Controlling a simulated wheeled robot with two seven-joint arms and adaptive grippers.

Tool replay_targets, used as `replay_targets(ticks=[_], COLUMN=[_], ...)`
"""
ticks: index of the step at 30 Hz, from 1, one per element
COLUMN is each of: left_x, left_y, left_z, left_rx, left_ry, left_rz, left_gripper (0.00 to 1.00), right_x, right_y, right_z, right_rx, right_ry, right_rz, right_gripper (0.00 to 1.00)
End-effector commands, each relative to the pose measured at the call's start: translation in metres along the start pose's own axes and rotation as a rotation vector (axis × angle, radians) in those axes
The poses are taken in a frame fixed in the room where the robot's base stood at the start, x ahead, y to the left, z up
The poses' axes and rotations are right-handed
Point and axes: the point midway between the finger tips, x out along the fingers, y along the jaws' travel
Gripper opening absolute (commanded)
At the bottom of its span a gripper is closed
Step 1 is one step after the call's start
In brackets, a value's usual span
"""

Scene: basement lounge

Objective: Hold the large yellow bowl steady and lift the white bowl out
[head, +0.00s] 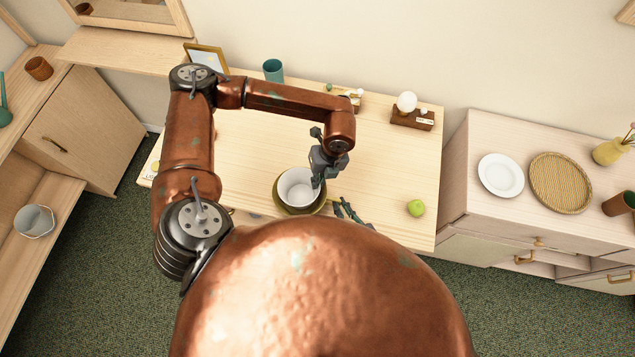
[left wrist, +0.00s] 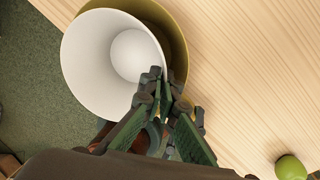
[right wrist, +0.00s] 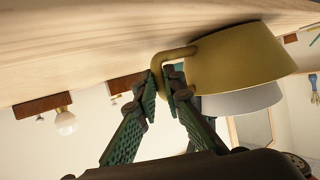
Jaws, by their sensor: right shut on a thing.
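The white bowl (head: 296,187) sits nested inside the large yellow bowl (head: 281,204) at the front of the wooden table. In the right wrist view, the white bowl (right wrist: 243,100) stands out past the yellow bowl's rim (right wrist: 240,60). My right gripper (right wrist: 161,88) is shut on the yellow bowl's side handle (right wrist: 177,53). In the head view the right gripper (head: 346,209) is right of the bowls. My left gripper (head: 317,180) is at the white bowl's right rim. In the left wrist view the left gripper (left wrist: 163,82) appears open, its fingers on either side of that rim; contact is unclear.
A green apple (head: 416,208) lies to the right on the table (head: 395,165). A cabinet with a plate (head: 500,175) is farther right.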

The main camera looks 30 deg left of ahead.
Motion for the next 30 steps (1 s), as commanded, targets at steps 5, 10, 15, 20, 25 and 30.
replay_targets(ticks=[5,10,15,20,25,30], left_x=[-0.011,-0.020,-0.030,-0.039,-0.048,-0.058], left_y=[0.002,0.004,0.006,0.008,0.010,0.012], left_z=[0.000,0.000,0.000,0.000,0.000,0.000], left_rx=[0.000,0.000,0.000,0.000,0.000,0.001], left_ry=[-0.001,0.000,-0.001,-0.001,-0.001,0.000], left_rz=[0.000,-0.001,0.000,-0.001,0.000,-0.001], left_gripper=[0.00,0.00,0.00,0.00,0.00,0.00], right_x=[0.000,0.000,0.000,0.000,0.000,0.000], right_y=[0.000,0.000,0.000,0.000,0.000,0.000], right_z=[-0.001,-0.001,0.000,0.000,0.000,0.000], right_rx=[0.000,0.000,0.000,0.000,0.000,0.000], right_ry=[0.001,0.001,0.001,0.001,0.001,0.001], right_rz=[0.000,0.000,0.000,0.000,0.000,0.000], right_gripper=[0.00,0.00,0.00,0.00,0.00,0.00])
